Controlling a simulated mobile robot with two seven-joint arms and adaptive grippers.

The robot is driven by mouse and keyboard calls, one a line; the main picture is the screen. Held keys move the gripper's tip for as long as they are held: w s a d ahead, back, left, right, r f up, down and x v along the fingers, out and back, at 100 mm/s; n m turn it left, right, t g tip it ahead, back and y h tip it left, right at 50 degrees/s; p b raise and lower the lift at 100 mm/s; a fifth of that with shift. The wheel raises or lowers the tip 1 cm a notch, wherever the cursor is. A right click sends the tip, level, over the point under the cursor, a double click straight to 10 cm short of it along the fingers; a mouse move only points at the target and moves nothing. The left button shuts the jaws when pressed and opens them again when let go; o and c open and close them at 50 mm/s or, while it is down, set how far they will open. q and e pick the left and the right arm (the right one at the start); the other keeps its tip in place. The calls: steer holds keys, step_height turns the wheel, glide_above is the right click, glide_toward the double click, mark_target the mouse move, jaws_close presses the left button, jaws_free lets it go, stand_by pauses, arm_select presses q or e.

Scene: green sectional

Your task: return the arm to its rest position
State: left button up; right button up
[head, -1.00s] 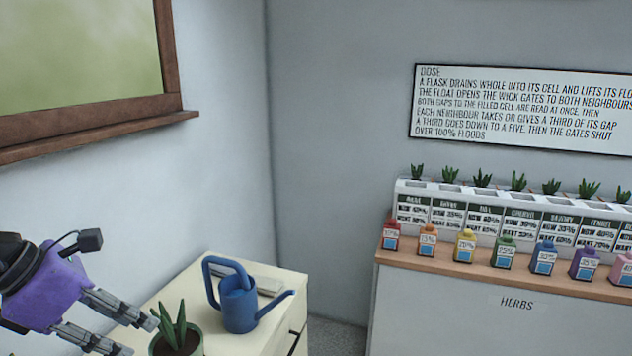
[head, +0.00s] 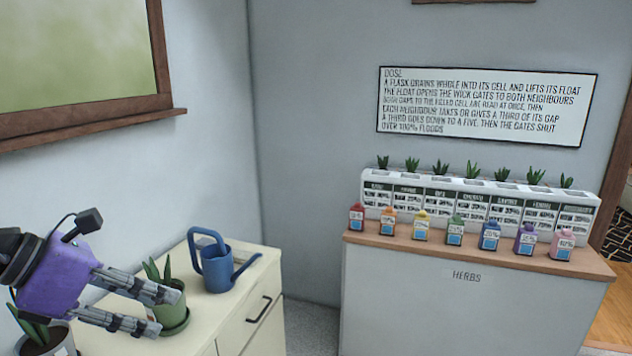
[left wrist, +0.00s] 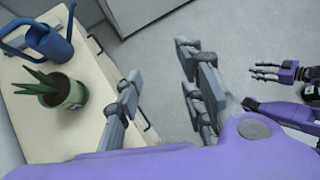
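My left gripper (head: 166,310) is at the lower left of the head view, purple with grey fingers. Its fingers are apart with nothing between them. In the head view they overlap a potted plant (head: 177,316) on the cream cabinet. In the left wrist view the left gripper (left wrist: 157,78) is open, with grey floor between its fingers, and the plant (left wrist: 66,92) is left of them, apart. My right gripper (left wrist: 266,71) shows at the right of the left wrist view, its fingers spread and empty. It is not in the head view.
A blue watering can (head: 217,272) stands on the cream cabinet (head: 225,308). Another potted plant (head: 42,340) is at the lower left. Several coloured flasks stand before a white planter (head: 480,184) on the herbs counter (head: 440,310). Open floor (head: 312,322) lies between cabinet and counter.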

arm_select(q)
steer(key=w+d+r+n+t+h, duration=0.3)
steer(key=w+d+n+t+h, duration=0.15)
steer(key=n+h, duration=0.4)
steer(key=s+a+f+n+t+y+p, duration=0.1)
steer(key=a+f+n+t+y, duration=0.1)
steer(key=a+f+n+y, duration=0.45)
steer(key=s+a+f+n+t+y, duration=0.1)
steer(key=f+n+t+y, duration=0.15)
steer(key=f+n, duration=0.8)
steer(key=s+a+f+n+t+y+p, duration=0.1)
steer(key=a+f+n+t+y, duration=0.15)
steer(key=f+n+y, duration=0.45)
steer(key=s+d+f+n+g, duration=0.4)
steer(key=s+d+f+n, duration=0.1)
steer(key=s+f, duration=0.7)
steer(key=s+d+f+n+g+p, duration=0.1)
steer(key=s+d+f+n+g, duration=0.3)
steer(key=s+f, duration=0.8)
steer(key=s+d+n+h, duration=0.1)
steer(key=s+d+n, duration=0.1)
steer(key=s, duration=0.1)
steer(key=shift+f, duration=0.4)
arm_select(e)
steer(key=w+r, duration=0.1)
steer(key=a+r, duration=0.1)
steer(key=shift+w+r, duration=0.35)
steer(key=shift+r, duration=0.05)
